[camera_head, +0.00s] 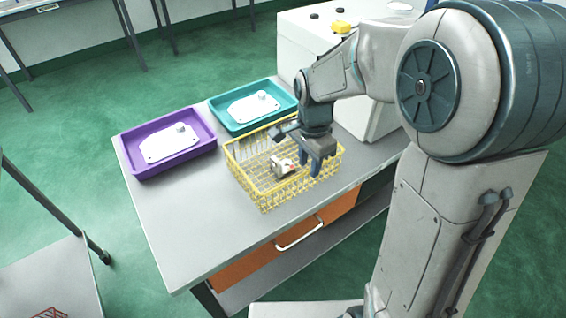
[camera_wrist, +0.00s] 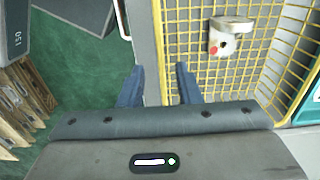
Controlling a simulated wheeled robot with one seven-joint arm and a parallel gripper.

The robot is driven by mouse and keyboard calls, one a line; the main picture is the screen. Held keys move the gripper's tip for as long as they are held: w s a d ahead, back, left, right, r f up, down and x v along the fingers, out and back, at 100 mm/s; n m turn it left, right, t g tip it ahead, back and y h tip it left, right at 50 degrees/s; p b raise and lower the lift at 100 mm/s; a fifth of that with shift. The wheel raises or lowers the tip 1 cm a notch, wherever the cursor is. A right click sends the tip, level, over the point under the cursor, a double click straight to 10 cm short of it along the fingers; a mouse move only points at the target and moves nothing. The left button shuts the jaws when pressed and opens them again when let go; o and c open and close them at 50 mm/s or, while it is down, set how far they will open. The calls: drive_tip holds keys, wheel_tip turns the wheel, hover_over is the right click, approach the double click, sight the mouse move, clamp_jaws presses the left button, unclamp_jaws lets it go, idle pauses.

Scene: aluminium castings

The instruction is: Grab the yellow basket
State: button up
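The yellow wire basket (camera_head: 243,180) stands on the grey workbench, with a small metal part (camera_head: 282,166) inside it. My gripper (camera_head: 312,168) is at the basket's right side, pointing down, with its blue fingers at the rim. In the wrist view, the fingers (camera_wrist: 160,84) are apart, and the near wall of the basket (camera_wrist: 158,35) runs up between them. The fingers look open, with a gap on each side of the wall. The metal part with a red spot (camera_wrist: 223,42) also shows there. Contact of the fingertips with the wires cannot be told.
A purple tray (camera_head: 143,172) and a teal tray (camera_head: 222,122), each with a flat pale casting, stand behind the basket. A white machine (camera_head: 300,45) stands at the bench's back right. The bench's left front (camera_head: 190,235) is clear. An orange drawer (camera_head: 250,268) is below.

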sight(307, 171)
drive_tip(key=f, duration=0.5)
drive_tip(key=shift+a+f, duration=0.25)
drive_tip(key=shift+f, duration=0.05)
drive_tip(key=shift+c, duration=0.3)
clamp_jaws()
